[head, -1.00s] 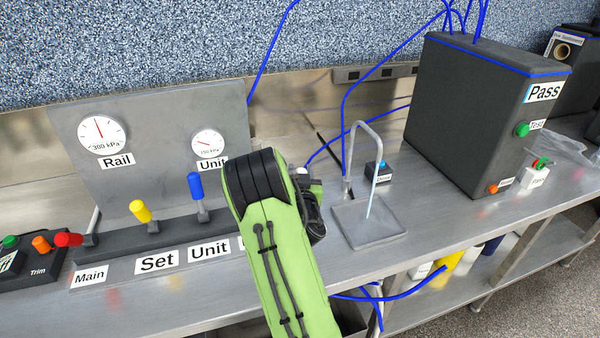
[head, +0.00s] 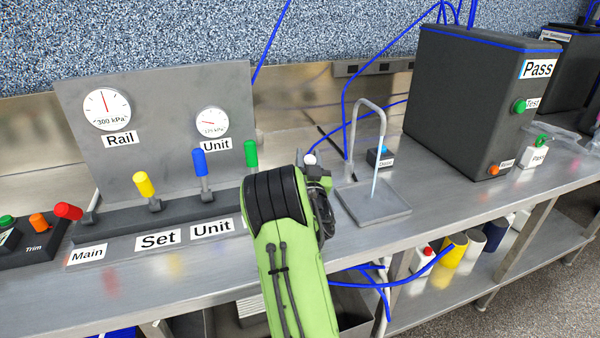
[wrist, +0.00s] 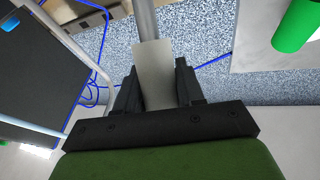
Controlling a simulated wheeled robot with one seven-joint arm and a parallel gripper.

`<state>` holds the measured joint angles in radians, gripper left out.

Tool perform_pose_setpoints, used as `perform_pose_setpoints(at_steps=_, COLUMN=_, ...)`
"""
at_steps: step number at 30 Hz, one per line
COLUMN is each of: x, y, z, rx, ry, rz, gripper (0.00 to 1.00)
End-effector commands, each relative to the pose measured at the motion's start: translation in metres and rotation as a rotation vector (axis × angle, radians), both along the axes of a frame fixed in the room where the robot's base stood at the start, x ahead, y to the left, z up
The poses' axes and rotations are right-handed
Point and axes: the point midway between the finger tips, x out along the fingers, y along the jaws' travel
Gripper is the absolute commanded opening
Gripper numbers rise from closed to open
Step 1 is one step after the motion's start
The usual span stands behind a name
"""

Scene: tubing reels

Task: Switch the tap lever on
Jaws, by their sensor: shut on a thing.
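A lever with a pale flat handle (wrist: 153,75) and a grey shaft stands between my two dark fingers in the wrist view. My gripper (wrist: 155,82) is shut on this handle, which I take to be the tap lever. In the head view my gripper (head: 320,178) is at the right end of the lever row, and a small white top (head: 310,159) shows by its fingers. My green forearm hides the lever's base and label. The gooseneck tap (head: 370,108) rises from a square metal plate (head: 374,208) just right of my gripper.
A green lever (head: 251,154), a blue lever (head: 200,162), a yellow lever (head: 145,185) and a red lever (head: 68,211) stand left of my gripper. A big dark box (head: 463,105) marked Pass is at the right.

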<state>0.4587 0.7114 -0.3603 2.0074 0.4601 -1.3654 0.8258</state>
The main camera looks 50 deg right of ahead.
Motion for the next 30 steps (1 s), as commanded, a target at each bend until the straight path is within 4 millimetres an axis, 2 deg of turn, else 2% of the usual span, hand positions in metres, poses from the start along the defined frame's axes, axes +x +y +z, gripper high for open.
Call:
perform_pose_setpoints(at_steps=3, x=-0.0012, y=0.0019, z=-0.0078, rx=-0.02, ry=-0.036, rz=0.005, gripper=0.0)
perform_pose_setpoints(at_steps=21, x=-0.0064, y=0.0046, z=-0.005, rx=-0.039, ry=-0.077, rz=0.004, gripper=0.0)
perform_pose_setpoints(at_steps=22, x=-0.0064, y=0.0046, z=-0.005, rx=-0.039, ry=-0.077, rz=0.004, gripper=0.4)
perform_pose_setpoints(at_steps=26, x=-0.0064, y=0.0046, z=-0.0048, rx=-0.04, ry=-0.076, rz=0.004, gripper=0.58)
perform_pose_setpoints(at_steps=30, x=-0.0065, y=0.0044, z=-0.0045, rx=-0.041, ry=-0.076, rz=0.004, gripper=0.58)
